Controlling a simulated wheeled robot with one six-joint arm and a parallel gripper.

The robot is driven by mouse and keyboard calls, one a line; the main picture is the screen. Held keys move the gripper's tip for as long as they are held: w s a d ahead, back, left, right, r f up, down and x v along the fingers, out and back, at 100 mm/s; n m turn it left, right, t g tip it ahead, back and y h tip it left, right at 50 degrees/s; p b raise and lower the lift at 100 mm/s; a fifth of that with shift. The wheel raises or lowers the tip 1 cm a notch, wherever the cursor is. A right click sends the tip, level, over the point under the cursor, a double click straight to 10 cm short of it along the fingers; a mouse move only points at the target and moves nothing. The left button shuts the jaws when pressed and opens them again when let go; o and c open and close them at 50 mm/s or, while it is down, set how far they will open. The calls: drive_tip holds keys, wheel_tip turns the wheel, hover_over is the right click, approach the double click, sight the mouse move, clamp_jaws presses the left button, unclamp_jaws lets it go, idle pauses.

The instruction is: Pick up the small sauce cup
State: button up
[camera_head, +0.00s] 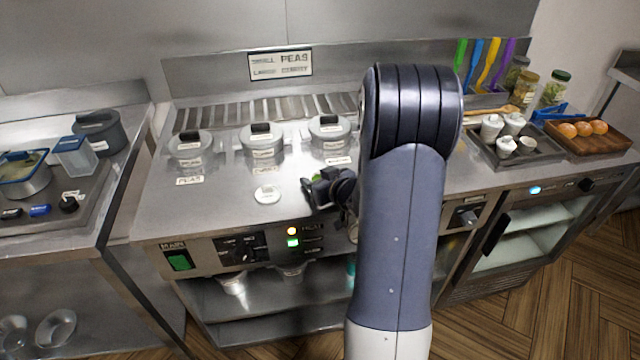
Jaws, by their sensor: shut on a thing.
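My gripper (312,187) is above the steel range top, left of my arm and right of a round white disc (267,194). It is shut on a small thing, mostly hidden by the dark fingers. A bit of green (316,178) shows at the fingers, but I cannot tell what it belongs to. Several small white cups stand on a dark tray (482,150) at the right; one is a white cup (505,146) near its front, and another small cup (527,144) is beside it. I cannot tell which cup is the sauce cup.
Lidded pots, including one (263,143) in the middle, stand behind my gripper. A labelled sign (281,64) is on the back wall. The range top's front left is clear.

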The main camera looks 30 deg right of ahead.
drive_tip(key=shift+c, duration=0.7)
drive_tip(key=shift+r, duration=0.1)
wheel_tip(320, 180, up, 10)
drive_tip(key=p, duration=0.2)
drive_tip(key=shift+p, duration=0.35)
drive_tip(key=shift+a, duration=0.1)
